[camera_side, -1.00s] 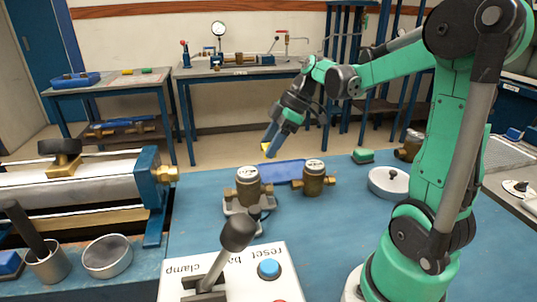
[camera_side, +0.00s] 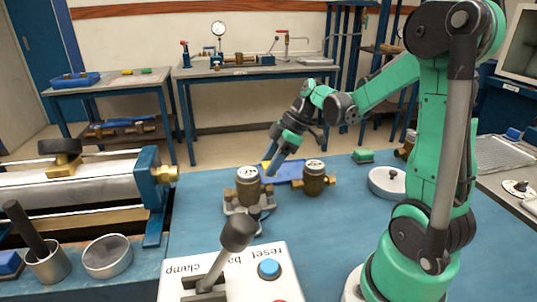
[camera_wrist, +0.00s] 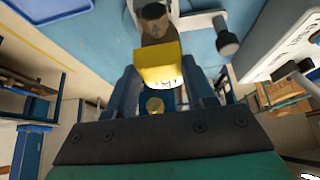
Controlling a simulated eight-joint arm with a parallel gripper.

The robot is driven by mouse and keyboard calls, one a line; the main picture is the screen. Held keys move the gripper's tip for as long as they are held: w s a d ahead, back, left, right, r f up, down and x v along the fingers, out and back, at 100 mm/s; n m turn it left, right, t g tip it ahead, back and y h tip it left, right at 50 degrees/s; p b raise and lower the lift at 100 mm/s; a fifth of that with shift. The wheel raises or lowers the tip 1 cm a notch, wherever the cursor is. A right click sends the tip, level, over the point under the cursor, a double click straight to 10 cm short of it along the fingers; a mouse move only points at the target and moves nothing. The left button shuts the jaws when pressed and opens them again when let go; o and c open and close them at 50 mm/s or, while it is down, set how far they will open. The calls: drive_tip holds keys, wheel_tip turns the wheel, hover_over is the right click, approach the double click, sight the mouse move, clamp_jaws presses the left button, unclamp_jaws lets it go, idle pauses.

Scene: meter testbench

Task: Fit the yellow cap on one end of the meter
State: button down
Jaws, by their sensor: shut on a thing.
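The yellow cap (camera_wrist: 155,62) is between the fingers of my gripper (camera_wrist: 163,88) in the wrist view. In the side view my gripper (camera_side: 269,172) points down, and a bit of the yellow cap (camera_side: 264,165) shows at its tips. A brass meter (camera_side: 248,188) with a grey top stands upright in a clamp fixture (camera_side: 236,209) on the blue bench. My fingertips are just behind and right of its top in the picture. In the wrist view the cap partly covers brown metal (camera_wrist: 154,20); whether cap and meter touch cannot be told.
A second brass meter (camera_side: 313,180) stands just right, by a blue tray (camera_side: 288,168). A white control box (camera_side: 245,270) with a lever is in front. The bench between is clear.

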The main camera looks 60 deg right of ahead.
sight(267, 184)
drive_tip(key=shift+f, duration=2.3)
idle(1.6)
unclamp_jaws()
idle(0.5)
drive_tip(key=shift+r, duration=0.15)
drive_tip(key=shift+r, duration=3.4)
